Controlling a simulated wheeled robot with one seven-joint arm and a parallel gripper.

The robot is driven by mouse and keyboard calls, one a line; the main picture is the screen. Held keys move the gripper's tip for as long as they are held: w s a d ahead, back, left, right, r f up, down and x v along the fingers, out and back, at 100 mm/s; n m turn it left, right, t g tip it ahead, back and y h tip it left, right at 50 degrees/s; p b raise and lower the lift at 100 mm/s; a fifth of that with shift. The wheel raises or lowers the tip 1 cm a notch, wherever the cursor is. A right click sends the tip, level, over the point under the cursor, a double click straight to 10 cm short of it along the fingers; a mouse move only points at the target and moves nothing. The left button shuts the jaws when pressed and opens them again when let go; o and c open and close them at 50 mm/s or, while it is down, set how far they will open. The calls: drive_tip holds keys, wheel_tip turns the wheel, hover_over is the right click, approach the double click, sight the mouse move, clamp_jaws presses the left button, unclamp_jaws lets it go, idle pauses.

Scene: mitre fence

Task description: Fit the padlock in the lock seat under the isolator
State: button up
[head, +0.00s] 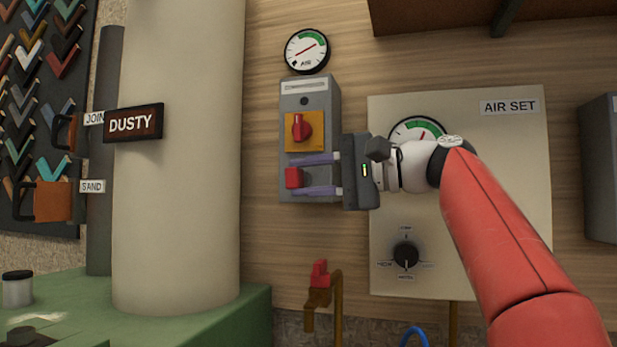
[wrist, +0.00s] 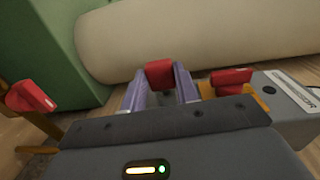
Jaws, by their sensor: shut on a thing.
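The isolator (head: 309,98) is a grey box on the wooden wall, with a red rotary knob (head: 301,127) on a yellow plate. The padlock (head: 293,178) is a small red block in front of the box's lower part, below the yellow plate. My gripper (head: 312,174) comes in from the right, its purple fingers shut on the padlock. The padlock also shows between the fingertips in the wrist view (wrist: 160,73), with the isolator's knob (wrist: 231,77) to its right. The lock seat is hidden; I cannot tell whether the padlock touches it.
The AIR SET panel (head: 480,200) with a gauge and black dial is behind my arm. A thick pale duct (head: 180,200) with a DUSTY sign stands to the left. A red-handled valve (head: 319,273) sits below the isolator. A green surface (head: 90,310) is at lower left.

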drive_tip(key=shift+w, duration=0.2)
idle(0.6)
drive_tip(key=o, duration=1.2)
drive_tip(key=shift+d, duration=0.15)
drive_tip(key=shift+v, duration=1.6)
